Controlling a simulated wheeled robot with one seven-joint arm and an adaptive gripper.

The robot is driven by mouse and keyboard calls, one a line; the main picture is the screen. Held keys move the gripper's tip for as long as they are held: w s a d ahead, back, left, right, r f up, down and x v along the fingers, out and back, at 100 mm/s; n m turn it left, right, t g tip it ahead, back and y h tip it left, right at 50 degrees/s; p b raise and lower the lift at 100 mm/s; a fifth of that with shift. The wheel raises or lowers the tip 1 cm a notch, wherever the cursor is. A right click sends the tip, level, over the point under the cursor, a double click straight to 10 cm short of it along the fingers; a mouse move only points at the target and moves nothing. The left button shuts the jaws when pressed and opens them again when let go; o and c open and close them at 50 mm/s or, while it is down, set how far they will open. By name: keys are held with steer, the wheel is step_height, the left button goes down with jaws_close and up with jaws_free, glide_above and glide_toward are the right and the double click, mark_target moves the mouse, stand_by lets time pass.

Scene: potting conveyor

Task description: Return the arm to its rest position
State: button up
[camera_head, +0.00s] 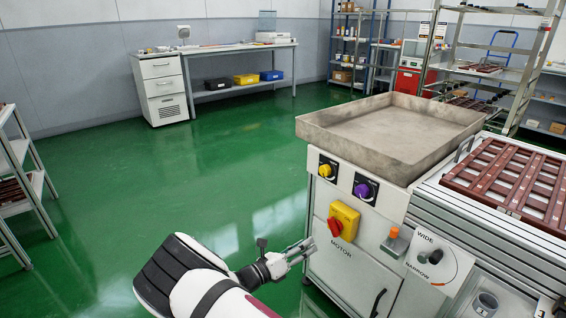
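My arm reaches in from the bottom of the view, white and black, and is bent. My gripper (304,251) is at its end, in front of the left side of the conveyor machine (350,262). Its two fingers look slightly apart, with nothing seen between them. It points right, toward the machine's lower front panel. Whether it touches the panel cannot be told, but a small gap seems to show.
A yellow motor switch (343,220) with a red knob, and yellow and purple knobs, sit on the machine front. A grey metal tray (395,130) tops it; a brown slatted frame (515,180) lies right. Green floor (215,190) is open at left. A shelf rack (22,180) stands far left.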

steer(key=s+d+r+m+g+y, duration=0.3)
steer(key=s+d+r+m+g, duration=0.35)
steer(key=s+r+m, duration=0.45)
steer(key=s+d+r+m+g+y, duration=0.3)
steer(key=s+d+r+m+g, duration=0.45)
steer(key=r, duration=0.55)
steer(key=s+a+r+m+t+y, duration=0.1)
steer(key=s+r+m+y, duration=0.3)
steer(key=s, duration=0.5)
steer(key=s+a+r+m+t+y, duration=0.1)
steer(key=s+m+t+y, duration=0.1)
steer(key=s+m, duration=0.5)
steer(key=s+a+r+m+t+y, duration=0.1)
steer(key=s+a+r+m+y, duration=0.15)
steer(key=s, duration=0.85)
step_height(320, 180, up, 28)
steer(key=d+t+p, duration=0.1)
steer(key=t+p, duration=0.2)
steer(key=p, duration=2.3)
steer(key=shift+s+t, duration=0.3)
steer(key=shift+t, duration=0.1)
